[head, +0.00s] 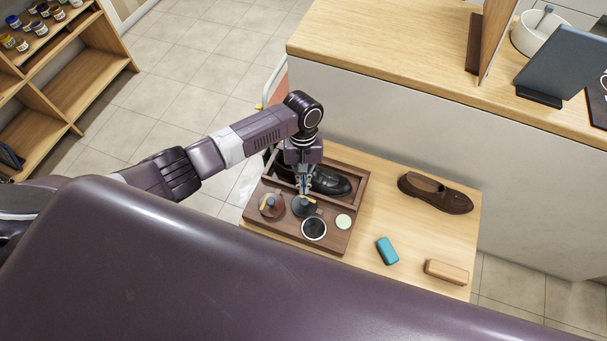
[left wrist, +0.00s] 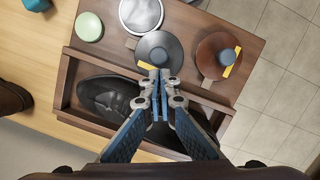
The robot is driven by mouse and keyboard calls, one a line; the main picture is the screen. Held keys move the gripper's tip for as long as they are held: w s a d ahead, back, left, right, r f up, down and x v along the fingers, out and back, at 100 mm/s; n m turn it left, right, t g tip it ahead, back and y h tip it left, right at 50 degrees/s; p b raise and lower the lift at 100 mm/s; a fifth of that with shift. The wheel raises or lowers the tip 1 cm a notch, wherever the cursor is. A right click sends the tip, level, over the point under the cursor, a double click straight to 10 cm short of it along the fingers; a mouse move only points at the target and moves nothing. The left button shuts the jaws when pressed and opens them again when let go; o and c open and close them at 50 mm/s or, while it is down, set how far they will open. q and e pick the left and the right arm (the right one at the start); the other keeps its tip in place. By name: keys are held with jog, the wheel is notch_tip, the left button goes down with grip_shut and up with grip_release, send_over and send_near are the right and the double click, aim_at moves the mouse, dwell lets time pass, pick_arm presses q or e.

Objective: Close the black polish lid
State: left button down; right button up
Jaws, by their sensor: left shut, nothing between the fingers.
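A dark round disc with a yellow strip, apparently the black polish lid (head: 300,212), lies on the brown wooden tray (head: 334,240); it also shows in the left wrist view (left wrist: 152,42). A silver-rimmed round tin (head: 314,229) sits close beside it, dark inside in the head view and bright with reflection in the left wrist view (left wrist: 140,13). My left gripper (head: 305,190) is shut and empty, pointing down at the dark disc's edge; its fingertips (left wrist: 160,76) cover part of it. I cannot tell whether they touch. My right gripper is not in view.
A brown disc with a blue knob (head: 271,206) and a pale green disc (head: 343,221) flank these. A black shoe (head: 330,182) lies in the tray's framed back part. A brown shoe (head: 436,193), teal block (head: 387,251) and wooden block (head: 446,271) are on the table to the right.

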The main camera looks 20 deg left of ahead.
pick_arm(q)
jog(key=shift+s+f, duration=0.1)
jog(key=shift+f, duration=0.35)
jog(key=shift+s+r+n+p, duration=0.1)
jog(key=shift+s+n+p, duration=0.25)
jog(key=shift+p, duration=0.45)
